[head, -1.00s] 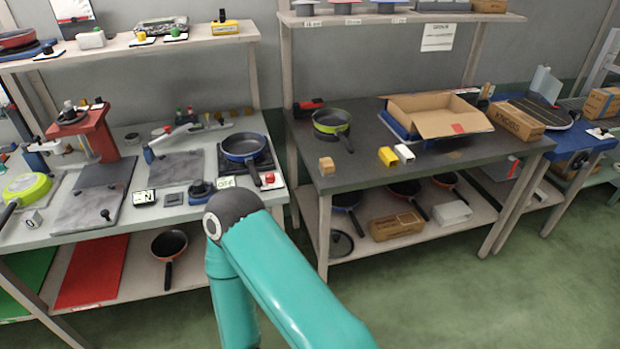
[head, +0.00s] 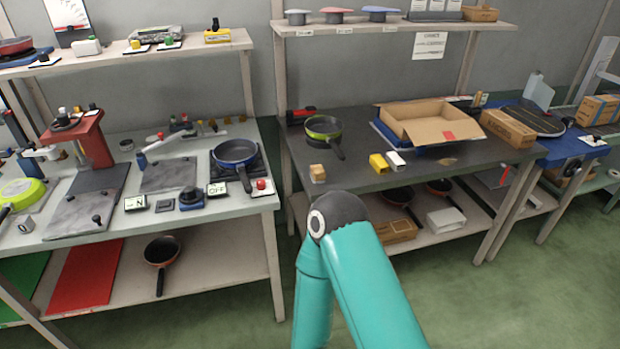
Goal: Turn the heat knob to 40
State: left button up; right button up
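A blue unit with a dark round top (head: 191,198), which may be the heat knob, sits at the front of the left bench. Its markings are too small to read. A red button (head: 261,184) on a white base is at the bench's front right corner. One teal arm of mine crosses the lower middle, with only its dark joint and links showing. Neither gripper is in view.
A red press-like stand (head: 88,140) is further left. The right table (head: 380,178) holds a green pan (head: 323,128) and an open carton (head: 432,122). Green floor is clear in front.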

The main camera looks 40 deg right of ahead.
aim_at(261, 183)
jog(key=z, duration=0.4)
jog(key=i, duration=0.85)
jog(key=z, duration=0.05)
